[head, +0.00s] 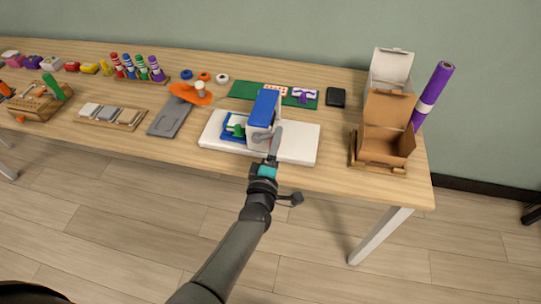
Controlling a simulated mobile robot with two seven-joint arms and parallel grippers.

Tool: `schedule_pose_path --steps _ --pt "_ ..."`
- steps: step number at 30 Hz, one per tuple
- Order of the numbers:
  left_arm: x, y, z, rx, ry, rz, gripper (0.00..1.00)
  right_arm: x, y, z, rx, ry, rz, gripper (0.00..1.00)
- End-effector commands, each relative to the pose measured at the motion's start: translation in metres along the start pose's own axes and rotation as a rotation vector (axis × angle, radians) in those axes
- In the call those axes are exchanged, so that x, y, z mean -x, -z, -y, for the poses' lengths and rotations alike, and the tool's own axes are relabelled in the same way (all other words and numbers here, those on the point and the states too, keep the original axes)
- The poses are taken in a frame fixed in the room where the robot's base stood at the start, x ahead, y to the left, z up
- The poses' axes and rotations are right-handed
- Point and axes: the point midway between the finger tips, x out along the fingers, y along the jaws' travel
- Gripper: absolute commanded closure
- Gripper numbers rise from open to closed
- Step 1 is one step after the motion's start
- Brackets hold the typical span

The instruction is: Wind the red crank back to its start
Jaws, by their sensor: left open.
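A device with a blue top and pale grey side (264,108) stands on a white base plate (301,143) near the table's front edge. Blue and green parts (235,127) show at its left. I cannot make out a red crank on it; my gripper and the device's body cover part of the view. My left gripper (274,143) is open at the device's front right, over the base plate. I cannot tell whether it touches the device. My right gripper is not in view.
An open cardboard box (386,142) and a purple roll (432,92) stand at the right end. A green mat (244,91) and a black square item (336,97) lie behind the device. A grey plate (170,118) with an orange piece (187,95) lies left.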

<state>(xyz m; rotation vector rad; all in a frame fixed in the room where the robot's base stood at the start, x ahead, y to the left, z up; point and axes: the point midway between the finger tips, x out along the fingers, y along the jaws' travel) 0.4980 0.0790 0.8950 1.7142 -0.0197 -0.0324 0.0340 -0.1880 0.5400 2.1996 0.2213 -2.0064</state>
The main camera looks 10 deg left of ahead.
Motion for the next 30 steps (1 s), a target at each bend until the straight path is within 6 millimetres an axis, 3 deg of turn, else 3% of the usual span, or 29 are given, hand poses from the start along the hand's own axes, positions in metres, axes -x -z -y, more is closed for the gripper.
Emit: schedule_pose_path --steps 5,21,30 --pt "0.02 0.0 0.0 -0.001 0.003 0.0 0.38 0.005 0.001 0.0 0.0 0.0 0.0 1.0" --pt "0.12 0.0 0.001 -0.002 0.003 0.001 0.38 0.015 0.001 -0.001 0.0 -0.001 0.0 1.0" --pt "0.149 0.001 0.0 -0.002 0.0 -0.001 0.38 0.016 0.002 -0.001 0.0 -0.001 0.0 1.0"
